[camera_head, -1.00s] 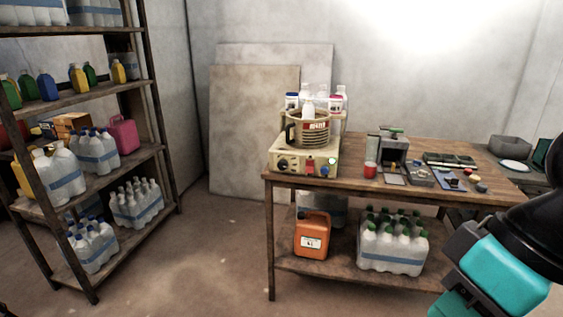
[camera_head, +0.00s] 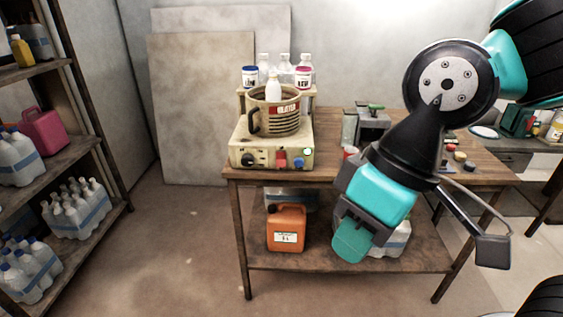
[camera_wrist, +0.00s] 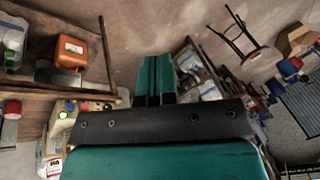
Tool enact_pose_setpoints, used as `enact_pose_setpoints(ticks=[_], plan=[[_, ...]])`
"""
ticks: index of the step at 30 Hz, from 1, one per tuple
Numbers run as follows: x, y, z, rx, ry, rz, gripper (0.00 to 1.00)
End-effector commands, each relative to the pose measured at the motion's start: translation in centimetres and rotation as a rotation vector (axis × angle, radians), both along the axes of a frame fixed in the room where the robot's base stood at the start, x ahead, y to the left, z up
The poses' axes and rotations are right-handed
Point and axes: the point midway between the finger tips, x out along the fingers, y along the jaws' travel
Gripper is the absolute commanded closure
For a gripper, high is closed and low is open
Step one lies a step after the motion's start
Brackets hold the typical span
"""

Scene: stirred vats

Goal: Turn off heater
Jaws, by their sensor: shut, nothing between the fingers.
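The heater (camera_head: 270,148) is a cream box on the left end of the wooden table, with a brown pot (camera_head: 277,111) on top. Its front shows a black knob (camera_head: 248,160), a red control (camera_head: 281,160), a blue control and a small lit green light (camera_head: 308,153). In the wrist view part of the heater (camera_wrist: 90,112) with its green light shows at the lower left, partly hidden by my gripper. My gripper (camera_head: 352,246) is shut and empty. It points down in front of the table, right of and below the heater, touching nothing that I can make out.
An orange canister (camera_head: 286,228) and bottles stand on the table's lower shelf (camera_head: 335,252). Jars and bottles stand behind the pot. A shelf rack (camera_head: 88,142) with bottles is at the left. Floor between rack and table is clear.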

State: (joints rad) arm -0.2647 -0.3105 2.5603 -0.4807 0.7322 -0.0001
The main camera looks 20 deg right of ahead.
Motion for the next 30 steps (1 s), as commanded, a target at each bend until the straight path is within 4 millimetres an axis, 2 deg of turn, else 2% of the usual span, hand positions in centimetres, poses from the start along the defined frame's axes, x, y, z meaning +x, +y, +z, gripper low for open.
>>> enact_pose_setpoints(ticks=[4, 5, 7, 8, 11, 12, 15, 18, 21, 25, 30], plan=[[0.8, 0.0, -0.4, -0.006, -0.008, -0.014, 1.00], [1.5, 0.0, -0.8, -0.012, -0.014, -0.028, 1.00], [4.4, -0.1, -2.0, -0.035, -0.044, -0.082, 1.00], [6.1, -0.2, -2.7, -0.048, -0.062, -0.117, 1.00], [13.7, -0.5, -5.4, -0.104, -0.145, -0.274, 1.00], [17.1, -0.6, -6.6, -0.126, -0.185, -0.348, 1.00], [25.1, -1.1, -9.0, -0.170, -0.290, -0.539, 1.00], [31.4, -1.5, -11.0, -0.195, -0.388, -0.714, 1.00], [35.8, -1.9, -12.4, -0.207, -0.468, -0.856, 1.00], [38.8, -2.4, -13.2, -0.212, -0.530, -0.971, 1.00], [39.8, -2.6, -12.9, -0.211, -0.554, -1.014, 1.00]])
